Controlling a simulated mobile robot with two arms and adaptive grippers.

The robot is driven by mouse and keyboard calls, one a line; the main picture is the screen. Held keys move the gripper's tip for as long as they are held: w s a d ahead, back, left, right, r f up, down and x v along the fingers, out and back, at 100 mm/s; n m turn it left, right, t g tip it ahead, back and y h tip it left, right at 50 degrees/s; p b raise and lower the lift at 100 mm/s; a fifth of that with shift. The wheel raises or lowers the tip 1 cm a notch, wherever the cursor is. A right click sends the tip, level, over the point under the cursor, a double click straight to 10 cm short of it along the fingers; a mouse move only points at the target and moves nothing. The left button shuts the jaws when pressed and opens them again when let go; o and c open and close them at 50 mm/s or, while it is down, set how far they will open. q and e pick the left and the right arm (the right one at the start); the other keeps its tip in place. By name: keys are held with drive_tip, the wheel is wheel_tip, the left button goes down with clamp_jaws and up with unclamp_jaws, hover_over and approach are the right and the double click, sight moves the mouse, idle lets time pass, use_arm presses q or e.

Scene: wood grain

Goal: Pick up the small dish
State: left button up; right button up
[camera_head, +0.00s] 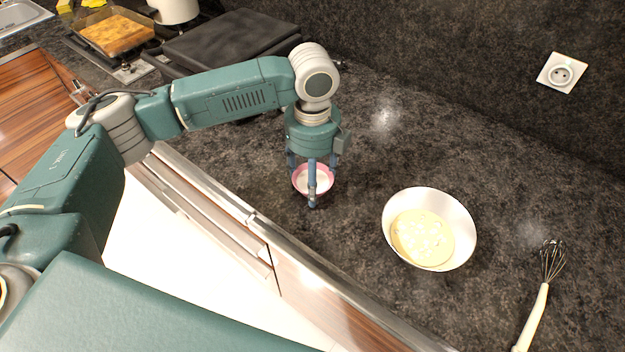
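The small dish (300,184) is pink-rimmed with white contents and stands on the dark stone counter, left of the large white bowl. My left gripper (313,185) points straight down over it. One blue finger crosses in front of the dish, and other fingers reach down at its far sides. The fingers look spread around the dish, but I cannot tell whether they touch it or have closed on it. My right gripper is not in view.
A white bowl (457,214) with pale yellow batter stands right of the small dish. A whisk (537,312) lies at the far right. A baking dish (113,34) and a dark flat board (228,38) are at the back left. The counter's front edge runs close by.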

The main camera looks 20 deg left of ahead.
use_arm(q)
wheel_tip(320, 180, up, 22)
drive_tip(key=p, duration=0.2)
drive_tip(key=shift+f, duration=0.15)
idle(0.6)
idle(0.5)
wheel_tip(320, 180, up, 3)
drive_tip(key=p, duration=0.5)
idle(0.6)
drive_tip(key=shift+d, duration=0.1)
idle(0.8)
